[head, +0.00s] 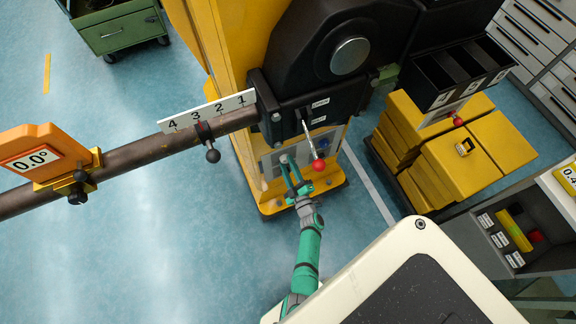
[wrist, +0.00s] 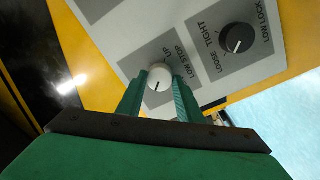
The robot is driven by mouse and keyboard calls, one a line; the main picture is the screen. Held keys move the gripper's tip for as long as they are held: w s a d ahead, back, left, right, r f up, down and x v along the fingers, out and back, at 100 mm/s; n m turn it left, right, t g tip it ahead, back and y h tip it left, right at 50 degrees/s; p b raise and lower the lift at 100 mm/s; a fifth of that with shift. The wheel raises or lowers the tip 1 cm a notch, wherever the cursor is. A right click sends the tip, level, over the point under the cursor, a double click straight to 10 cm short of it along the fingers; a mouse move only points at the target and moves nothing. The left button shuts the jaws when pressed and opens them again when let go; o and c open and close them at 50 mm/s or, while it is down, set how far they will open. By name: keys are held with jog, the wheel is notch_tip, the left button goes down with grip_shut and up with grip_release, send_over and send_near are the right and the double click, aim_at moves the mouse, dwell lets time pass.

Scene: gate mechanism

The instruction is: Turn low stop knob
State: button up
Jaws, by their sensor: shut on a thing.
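The low stop knob (wrist: 158,77) is a small white round knob with a dark pointer line, on a grey label panel (wrist: 133,62) in the wrist view. The label beside it reads "LOW STOP" and "UP", partly hidden by my fingers. My gripper (wrist: 158,88) has its green fingers shut on the white knob, one finger at each side. In the head view my gripper (head: 287,160) reaches the panel low on the yellow gate post (head: 227,50); the knob there is too small to make out clearly.
A black low lock knob (wrist: 236,38) marked "LOOSE" and "TIGHT" sits beside it. A lever with a red ball (head: 319,165) hangs close to the right of my gripper. A brown boom (head: 130,157) extends left. Yellow boxes (head: 470,160) stand at right.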

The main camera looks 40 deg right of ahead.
jog(key=o, duration=1)
jog(key=shift+o, duration=0.2)
jog(key=shift+s, duration=0.1)
jog(key=v, duration=1)
jog(key=shift+s, duration=0.35)
jog(key=shift+a, duration=0.15)
